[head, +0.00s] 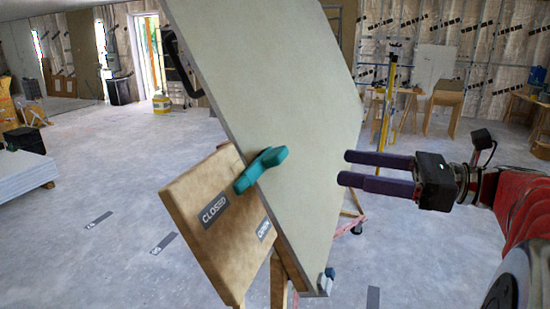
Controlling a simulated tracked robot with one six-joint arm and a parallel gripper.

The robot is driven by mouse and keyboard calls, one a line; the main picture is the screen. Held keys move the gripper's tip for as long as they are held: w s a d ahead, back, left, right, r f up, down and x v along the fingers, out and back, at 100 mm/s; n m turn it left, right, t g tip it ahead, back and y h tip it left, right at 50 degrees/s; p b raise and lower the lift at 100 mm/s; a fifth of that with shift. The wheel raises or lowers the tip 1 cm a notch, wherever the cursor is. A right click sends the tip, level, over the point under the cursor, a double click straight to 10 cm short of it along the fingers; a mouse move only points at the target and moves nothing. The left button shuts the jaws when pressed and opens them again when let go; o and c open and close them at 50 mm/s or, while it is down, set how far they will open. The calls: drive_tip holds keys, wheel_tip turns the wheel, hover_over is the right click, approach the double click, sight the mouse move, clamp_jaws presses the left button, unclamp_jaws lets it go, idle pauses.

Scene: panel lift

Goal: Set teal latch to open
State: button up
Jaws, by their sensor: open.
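The teal latch (261,169) sits at the left edge of a large tilted grey panel (285,85). It lies slantwise, from lower left to upper right, across that edge. Behind it is a wooden board (190,235) with a dark label reading CLOSED (214,208), below and left of the latch. A second small label (264,230), which seems to read OPEN, is lower right, close to the panel edge. My gripper (346,169) has two purple fingers pointing left, spread apart and empty. It is to the right of the latch, with a clear gap between them in the picture.
A dark handle (180,65) shows at the panel's upper left. Wooden legs (278,280) stand under the board. A yellow stand (387,100) and wooden tables (440,97) are at the back right. A stack of pale sheets (20,173) lies at left. The left floor is mostly clear.

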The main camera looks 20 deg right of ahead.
sight(286, 157)
drive_tip(key=shift+x, duration=6.75)
drive_tip(key=shift+c, duration=0.6)
drive_tip(key=c, duration=1.4)
